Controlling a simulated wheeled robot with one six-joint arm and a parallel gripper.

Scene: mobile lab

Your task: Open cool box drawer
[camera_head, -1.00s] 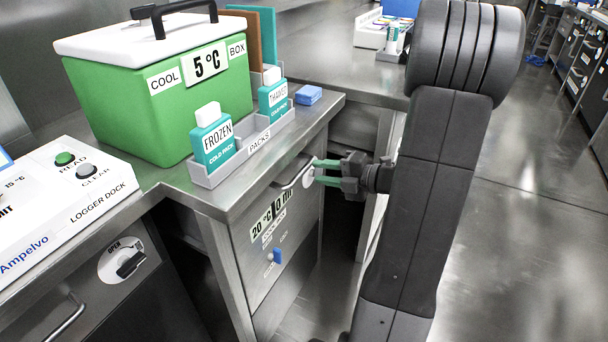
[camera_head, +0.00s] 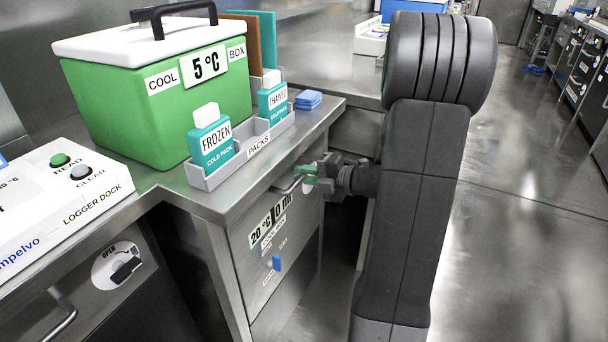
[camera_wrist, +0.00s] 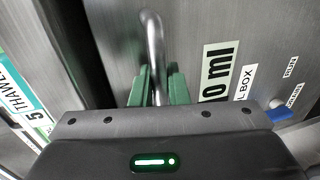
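The cool box drawer front (camera_head: 297,228) is a grey metal panel under the bench corner, with "20 °C", "10 ml" and "COOL BOX" labels. It looks flush with its cabinet. Its curved bar handle (camera_head: 288,187) is near the top edge and also shows in the wrist view (camera_wrist: 153,38). My gripper (camera_head: 306,174) is at the handle's right end. In the wrist view, the green fingers (camera_wrist: 158,86) stand on both sides of the bar, close against it. The gripper looks shut on the handle; the fingertips' contact is partly hidden.
A green cool box (camera_head: 165,110) with a white lid stands on the bench above. A packs tray (camera_head: 243,155) holds frozen and thawed cold packs near the bench edge. A logger dock (camera_head: 65,205) is at left. A blue switch (camera_head: 277,262) is low on the panel. Floor at right is clear.

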